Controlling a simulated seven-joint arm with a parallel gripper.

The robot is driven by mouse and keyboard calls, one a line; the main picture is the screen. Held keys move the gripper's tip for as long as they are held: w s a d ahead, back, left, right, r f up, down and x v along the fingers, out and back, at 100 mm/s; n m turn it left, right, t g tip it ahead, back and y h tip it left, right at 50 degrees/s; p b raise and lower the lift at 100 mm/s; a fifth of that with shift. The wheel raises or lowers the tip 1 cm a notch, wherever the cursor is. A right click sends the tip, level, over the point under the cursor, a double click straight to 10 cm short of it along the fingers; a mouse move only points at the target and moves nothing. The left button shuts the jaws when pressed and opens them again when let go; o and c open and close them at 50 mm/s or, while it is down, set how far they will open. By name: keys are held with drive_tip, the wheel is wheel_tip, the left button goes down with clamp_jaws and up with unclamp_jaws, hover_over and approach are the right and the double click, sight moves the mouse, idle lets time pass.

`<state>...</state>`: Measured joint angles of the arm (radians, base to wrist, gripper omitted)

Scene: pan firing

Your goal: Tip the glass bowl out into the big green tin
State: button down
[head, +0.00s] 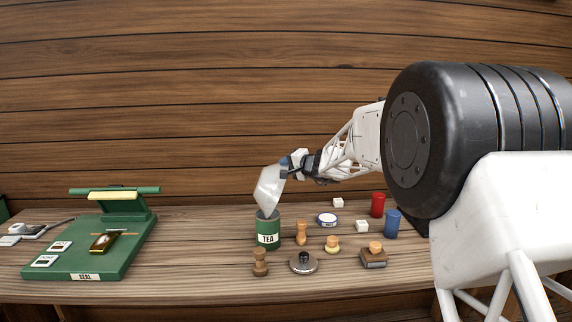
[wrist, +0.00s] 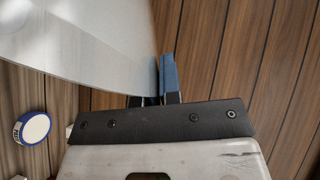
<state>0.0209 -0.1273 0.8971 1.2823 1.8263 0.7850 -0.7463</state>
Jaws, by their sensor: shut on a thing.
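The glass bowl (head: 268,187) is pale and translucent and hangs steeply tilted just above the big green tin. My gripper (head: 286,168) is shut on the bowl's upper edge. In the wrist view the bowl (wrist: 75,45) fills the upper left, and my gripper's blue finger (wrist: 168,75) shows beside its edge. The green tin (head: 268,241), labelled TEA, stands upright on the table, its mouth directly under the bowl's lower end. I cannot tell whether the bowl touches the tin's rim, or whether anything is left inside the bowl.
Wooden stamps (head: 301,232), a round metal lid (head: 303,263), a blue-rimmed disc (head: 327,220), white cubes and red (head: 377,205) and blue (head: 392,223) cylinders stand right of the tin. A green SEAL press (head: 100,245) stands at left. Bare table lies between press and tin.

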sight(268, 168)
drive_tip(key=shift+r, duration=0.2)
drive_tip(key=shift+s+a+r+n+g+h, duration=0.2)
drive_tip(key=shift+a+r+n+g+h, duration=0.4)
drive_tip(key=shift+n, duration=0.3)
drive_tip(key=shift+h, duration=0.6)
drive_tip(key=shift+w+a, duration=0.15)
drive_tip(key=shift+a, duration=1.05)
drive_tip(key=shift+w+a, duration=0.15)
drive_tip(key=shift+a, duration=1.15)
